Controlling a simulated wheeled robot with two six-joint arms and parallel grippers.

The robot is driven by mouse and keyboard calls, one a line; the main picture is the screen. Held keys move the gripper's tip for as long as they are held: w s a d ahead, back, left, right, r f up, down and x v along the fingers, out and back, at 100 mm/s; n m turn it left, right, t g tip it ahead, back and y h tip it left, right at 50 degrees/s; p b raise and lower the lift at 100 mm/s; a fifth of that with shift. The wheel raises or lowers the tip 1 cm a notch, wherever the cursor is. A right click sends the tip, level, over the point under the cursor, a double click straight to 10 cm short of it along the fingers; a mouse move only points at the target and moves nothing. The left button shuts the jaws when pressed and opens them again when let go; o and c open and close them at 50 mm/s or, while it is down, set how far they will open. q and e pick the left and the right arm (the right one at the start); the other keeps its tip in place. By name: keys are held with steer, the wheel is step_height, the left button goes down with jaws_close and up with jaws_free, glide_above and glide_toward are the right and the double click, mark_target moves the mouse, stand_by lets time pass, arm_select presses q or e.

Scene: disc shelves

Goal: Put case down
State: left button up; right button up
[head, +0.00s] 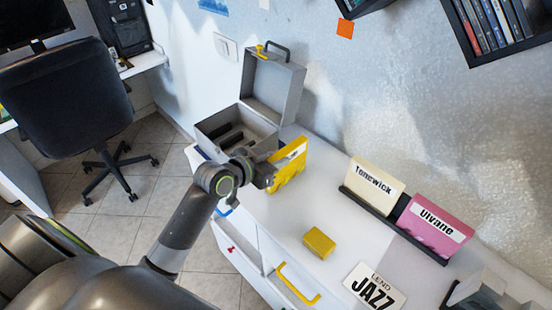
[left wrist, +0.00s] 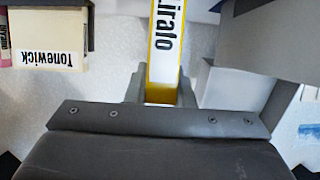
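A yellow case (head: 290,163) is in my left gripper (head: 262,174), just to the right of an open grey metal box on the white cabinet. In the left wrist view, the case's white spine (left wrist: 163,50) with yellow edges and a partly cut-off label ending "irafo" stands between the fingers (left wrist: 160,92). The gripper is shut on it. Whether the case's lower edge touches the cabinet top I cannot tell. A cream case labelled Tonewick (head: 374,186) and a pink case labelled Ulvane (head: 436,222) stand in a dark rack. My right gripper is not in view.
The grey box (head: 238,122) has its lid up and dark slots inside. A small yellow block (head: 319,243) and a LEND JAZZ card (head: 374,288) lie on the white cabinet top (head: 275,217). The rack (head: 422,248) runs along the wall side. A chair (head: 70,95) stands left.

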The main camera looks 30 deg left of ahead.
arm_select(q)
steer(key=o, duration=0.4)
steer(key=shift+o, duration=0.2)
steer(key=shift+r, duration=0.2)
steer(key=v, duration=1.2)
steer(key=shift+f, duration=0.1)
